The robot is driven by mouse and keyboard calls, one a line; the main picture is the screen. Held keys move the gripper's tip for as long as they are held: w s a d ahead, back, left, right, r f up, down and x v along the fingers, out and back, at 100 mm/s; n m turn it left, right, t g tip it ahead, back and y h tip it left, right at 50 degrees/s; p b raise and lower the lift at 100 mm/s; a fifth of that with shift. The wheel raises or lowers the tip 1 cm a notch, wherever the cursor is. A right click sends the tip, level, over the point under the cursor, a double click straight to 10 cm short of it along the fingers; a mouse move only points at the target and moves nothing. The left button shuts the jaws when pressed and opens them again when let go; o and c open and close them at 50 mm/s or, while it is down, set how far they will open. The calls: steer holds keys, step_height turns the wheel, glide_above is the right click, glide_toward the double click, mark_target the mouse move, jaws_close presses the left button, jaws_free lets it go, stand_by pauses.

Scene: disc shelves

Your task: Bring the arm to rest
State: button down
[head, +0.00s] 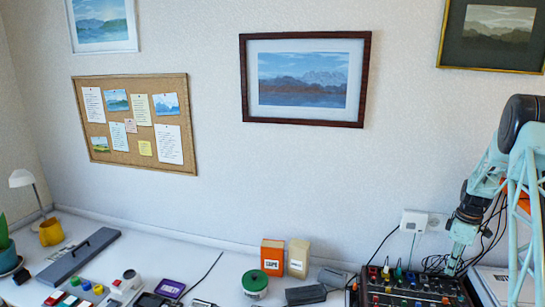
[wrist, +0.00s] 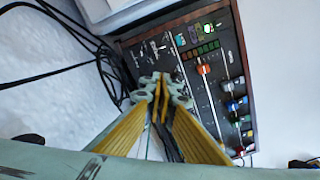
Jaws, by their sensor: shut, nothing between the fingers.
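My gripper (wrist: 159,92) shows in the wrist view with its two yellow-sided fingers closed together at the tips and nothing between them. The tips appear in front of the edge of a dark mixing console (wrist: 217,100) with coloured knobs and a lit green display. I cannot tell the height of the tips above it. In the head view my pale teal arm (head: 489,178) comes down at the right, bent, with its lower end close over the back of the console (head: 410,293). The gripper's fingers are too small to make out there.
Black cables (wrist: 50,20) run beside the console, and a white wall box (head: 413,220) sits behind it. An orange box (head: 272,257), a cream box (head: 298,258) and a green-lidded tin (head: 255,283) stand left of it. The wall is close behind.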

steer(key=shift+r, duration=0.25)
steer(key=s+a+r+m+t+b, duration=0.1)
steer(key=s+a+r, duration=0.1)
steer(key=a+r, duration=0.65)
steer(key=s+a+r+m, duration=0.1)
steer(key=a+r, duration=0.5)
steer(key=r, duration=0.6)
steer(key=s+a+r+m, duration=0.2)
steer(key=s+a+r, duration=0.9)
steer(key=a+r, duration=0.4)
steer(key=s+a+r+m+t+b, duration=0.1)
steer(key=s+a+r, duration=0.4)
steer(key=s, duration=0.4)
steer(key=s+a+r+m+t+b, duration=0.1)
steer(key=s+a+r, duration=0.1)
steer(key=s+a, duration=0.65)
steer(key=s+a+f+m, duration=0.1)
steer(key=s+a, duration=0.2)
steer(key=s, duration=0.7)
steer(key=s+a+f+m+t+b, duration=0.1)
steer(key=s+a+f+m, duration=0.1)
steer(key=s, duration=0.9)
steer(key=shift+s+a, duration=0.3)
steer(key=shift+a, duration=0.15)
steer(key=shift+d, duration=0.15)
